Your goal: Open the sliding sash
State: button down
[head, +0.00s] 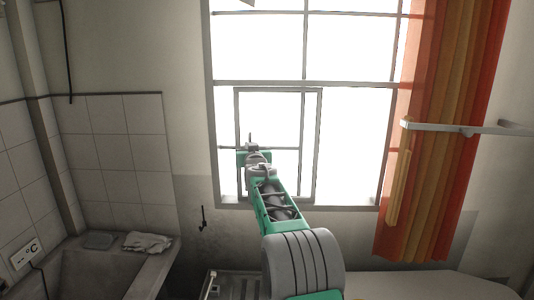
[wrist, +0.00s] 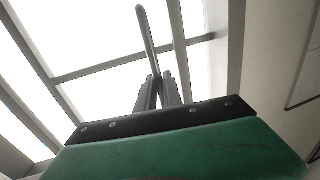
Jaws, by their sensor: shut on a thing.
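The sliding sash (head: 318,140) is a grey-framed pane in the lower part of the large bright window. Its left upright stands a little to the right of the window frame's left side (head: 212,130). My gripper (head: 251,147) is at the sash's left upright, with my green arm reaching up to it. In the wrist view my gripper (wrist: 161,90) has its two dark fingers close together on a thin grey handle (wrist: 148,40), which sticks up past the fingertips. My arm hides the lower left of the sash. Grey window bars show behind the handle.
An orange curtain (head: 440,130) hangs at the right, with a grey rail (head: 465,129) in front of it. A concrete washtub (head: 95,270) with a white cloth (head: 148,243) on its rim is at the lower left. A pale surface (head: 420,284) lies at the lower right.

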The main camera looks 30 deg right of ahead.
jog(key=shift+w+a+f, duration=0.1)
jog(key=shift+w+a, duration=0.2)
jog(key=shift+a, duration=0.25)
jog(key=c, duration=1.5)
grip_release()
jog(key=b+v, duration=0.2)
jog(key=v, duration=0.5)
jog(key=shift+s, duration=0.4)
